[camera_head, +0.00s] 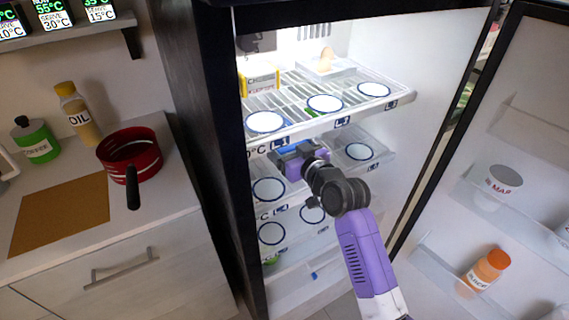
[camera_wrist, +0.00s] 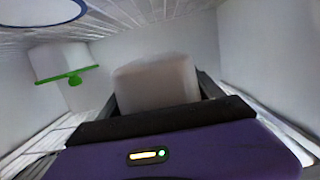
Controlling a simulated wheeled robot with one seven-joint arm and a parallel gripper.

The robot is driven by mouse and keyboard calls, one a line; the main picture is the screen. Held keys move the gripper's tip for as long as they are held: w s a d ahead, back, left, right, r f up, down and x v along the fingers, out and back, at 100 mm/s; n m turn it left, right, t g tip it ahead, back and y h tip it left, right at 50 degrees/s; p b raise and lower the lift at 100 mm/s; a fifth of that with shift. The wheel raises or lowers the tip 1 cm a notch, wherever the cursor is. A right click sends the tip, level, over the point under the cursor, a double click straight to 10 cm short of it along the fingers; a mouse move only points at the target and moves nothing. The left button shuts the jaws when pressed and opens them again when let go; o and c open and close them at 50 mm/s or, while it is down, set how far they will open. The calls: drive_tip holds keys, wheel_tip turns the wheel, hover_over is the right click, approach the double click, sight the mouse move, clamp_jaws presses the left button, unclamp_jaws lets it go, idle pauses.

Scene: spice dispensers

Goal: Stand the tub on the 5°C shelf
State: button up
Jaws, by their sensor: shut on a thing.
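My gripper (camera_head: 292,158) is inside the open fridge, at the middle shelf (camera_head: 375,165), below the top shelf's front edge. In the wrist view, a plain whitish tub (camera_wrist: 157,82) stands between the dark fingers, and the gripper is shut on it. Its lower part is hidden by the gripper body. In the head view the tub is mostly hidden; a blue patch (camera_head: 290,147) shows by the gripper, and I cannot tell if it belongs to it. Shelf labels are partly covered; I cannot read 5°C on any. Contact between tub and shelf cannot be told.
The top shelf (camera_head: 395,100) holds a yellow box (camera_head: 259,80). White discs with blue rims mark places on the shelves. A white thing with a green rim (camera_wrist: 62,62) is left of the tub. The fridge door (camera_head: 440,215) stands open at right.

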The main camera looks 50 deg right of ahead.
wheel_tip(320, 180, down, 6)
drive_tip(key=shift+s+f+b, duration=0.1)
drive_tip(key=shift+f+b, duration=0.15)
drive_tip(key=shift+b, duration=0.2)
drive_tip(key=shift+w+d+f, duration=0.1)
drive_tip(key=shift+w+f, duration=0.1)
drive_tip(key=shift+f, duration=0.15)
drive_tip(key=o, duration=2.1)
